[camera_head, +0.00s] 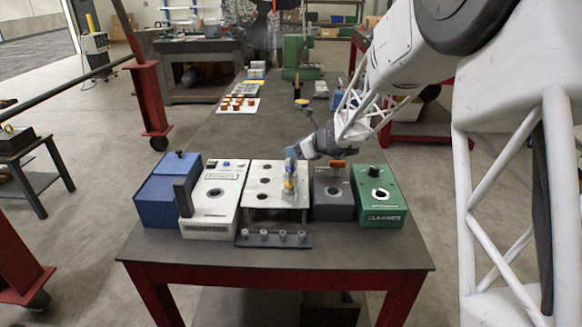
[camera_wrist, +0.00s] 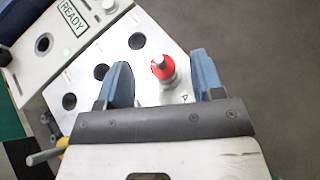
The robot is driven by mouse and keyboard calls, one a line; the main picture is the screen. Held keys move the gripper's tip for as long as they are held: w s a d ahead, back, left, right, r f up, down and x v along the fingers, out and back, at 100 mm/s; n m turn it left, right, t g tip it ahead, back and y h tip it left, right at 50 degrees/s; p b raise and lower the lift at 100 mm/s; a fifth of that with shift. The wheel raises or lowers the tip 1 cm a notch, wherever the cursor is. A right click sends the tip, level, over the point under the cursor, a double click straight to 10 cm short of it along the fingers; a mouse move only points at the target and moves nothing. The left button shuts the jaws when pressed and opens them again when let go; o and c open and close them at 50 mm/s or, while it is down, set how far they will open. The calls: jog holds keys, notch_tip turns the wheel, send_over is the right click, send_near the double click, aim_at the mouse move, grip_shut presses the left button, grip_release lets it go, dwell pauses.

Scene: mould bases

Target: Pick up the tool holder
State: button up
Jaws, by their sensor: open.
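The tool holder (camera_wrist: 167,76), with a red collar and a metal tip, stands on a light plate with round holes (camera_wrist: 137,72) in the wrist view. My gripper (camera_wrist: 160,66) is open, with one blue finger on each side of the holder. Gaps show between the holder and both fingers, and I cannot tell how far its height is from theirs. In the head view my gripper (camera_head: 290,168) is over the right part of the raised plate (camera_head: 278,206), and the holder is hard to make out there behind the fingers.
A white box (camera_head: 212,197) and a blue box (camera_head: 160,196) stand left of the plate. A grey block (camera_head: 333,200) and a green box (camera_head: 380,207) stand close on its right. A low dark rack with several pegs (camera_head: 273,240) lies in front. The table's front edge is clear.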

jog(key=shift+x, duration=1.35)
jog(key=shift+c, duration=0.3)
grip_shut()
jog(key=shift+r, duration=0.1)
